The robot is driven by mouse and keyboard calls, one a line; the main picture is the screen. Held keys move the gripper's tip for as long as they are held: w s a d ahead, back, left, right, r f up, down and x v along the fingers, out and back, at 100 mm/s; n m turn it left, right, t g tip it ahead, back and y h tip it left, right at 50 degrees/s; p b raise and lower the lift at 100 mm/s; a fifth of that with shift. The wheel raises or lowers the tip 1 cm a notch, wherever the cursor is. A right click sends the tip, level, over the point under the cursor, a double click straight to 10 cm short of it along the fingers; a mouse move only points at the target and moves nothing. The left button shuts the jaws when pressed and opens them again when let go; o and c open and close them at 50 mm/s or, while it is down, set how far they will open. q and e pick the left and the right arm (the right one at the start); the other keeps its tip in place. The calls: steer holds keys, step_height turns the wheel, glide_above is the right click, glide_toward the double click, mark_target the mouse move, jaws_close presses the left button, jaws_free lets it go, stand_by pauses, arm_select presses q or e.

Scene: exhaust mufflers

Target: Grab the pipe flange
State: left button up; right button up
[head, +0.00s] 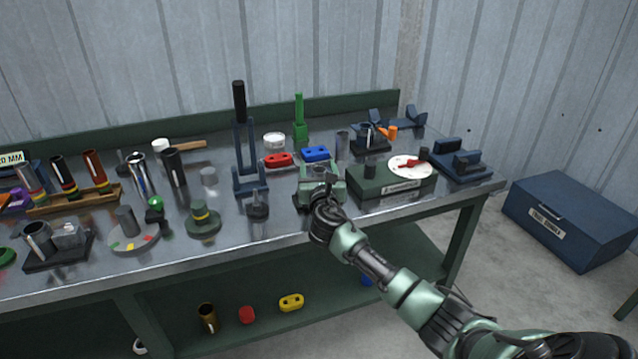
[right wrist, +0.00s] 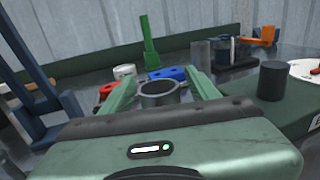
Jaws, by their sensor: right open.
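A short grey metal ring or pipe collar (right wrist: 158,95), open at the top, stands between the fingers of my right gripper (right wrist: 160,76). It looks like the pipe flange; its lower part is hidden by the gripper body. The green fingers are spread, one on each side of it, and I cannot tell whether they touch it. In the head view my right gripper (head: 321,169) is low over the bench, left of the dark green box. My left gripper is not in view.
A red two-holed piece (head: 278,160) and a blue one (head: 315,153) lie just behind. A dark blue stand (head: 249,180) is to the left. The green box (head: 372,186) with a white dial (head: 404,161) is close on the right. Several parts crowd the metal bench.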

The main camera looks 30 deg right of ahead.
steer(key=shift+w+d, duration=0.1)
jaws_close()
steer(key=shift+r, duration=0.1)
steer(key=shift+r, duration=0.1)
